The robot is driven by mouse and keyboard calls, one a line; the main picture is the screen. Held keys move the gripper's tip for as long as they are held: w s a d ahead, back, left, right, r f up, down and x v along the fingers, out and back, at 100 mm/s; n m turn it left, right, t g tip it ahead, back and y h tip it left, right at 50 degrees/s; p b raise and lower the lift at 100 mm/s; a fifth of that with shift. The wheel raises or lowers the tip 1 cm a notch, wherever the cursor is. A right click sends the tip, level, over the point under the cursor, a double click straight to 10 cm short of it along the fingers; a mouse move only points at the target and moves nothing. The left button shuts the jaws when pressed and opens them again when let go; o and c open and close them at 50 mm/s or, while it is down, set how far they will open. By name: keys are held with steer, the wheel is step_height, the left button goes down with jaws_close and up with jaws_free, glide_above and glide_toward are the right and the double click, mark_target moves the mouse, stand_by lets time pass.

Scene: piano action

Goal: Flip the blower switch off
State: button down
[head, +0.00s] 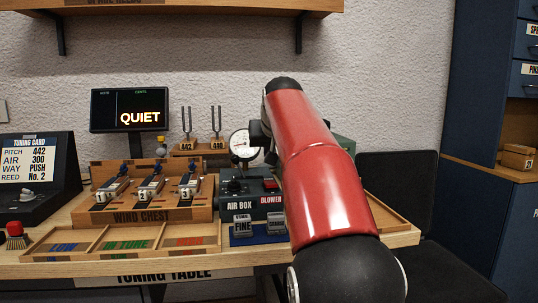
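The air box (240,206) is a dark unit on the table, right of the wind chest. The blower switch (270,184) is a red rocker on its top right, above a red BLOWER label (271,200). Whether it is on or off is too small to tell. A black knob (234,186) stands to its left. My red arm reaches up and forward just right of the switch and covers the right side of the box. My gripper is hidden behind the arm, so its distance from the switch does not show.
A round gauge (240,143) stands behind the air box. The wind chest (150,214) holds several numbered reed units. Two tuning forks (202,125) stand behind. A display (130,110) reads QUIET. FINE and coarser-looking tool blocks (243,226) sit before the box.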

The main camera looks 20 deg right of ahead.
steer(key=r+v, duration=0.1)
steer(key=v, duration=0.6)
steer(key=shift+w+r, duration=0.15)
steer(key=shift+w, duration=0.05)
steer(key=s+a+f+n+g+y, duration=0.1)
steer(key=s+a+f, duration=0.4)
steer(key=s+f, duration=0.4)
steer(key=s+a+f+n+g+y, duration=0.1)
steer(key=s+a+f, duration=0.4)
steer(key=s+f, duration=0.5)
steer(key=s+a+f+n+g, duration=0.1)
steer(key=s+a+f, duration=0.4)
steer(key=s+f, duration=0.5)
step_height(320, 180, down, 5)
steer(key=shift+s+a+f+g+y, duration=0.15)
steer(key=shift+s+a+g+y, duration=0.1)
steer(key=shift+g+y, duration=0.15)
steer(key=c, duration=2.1)
jaws_free()
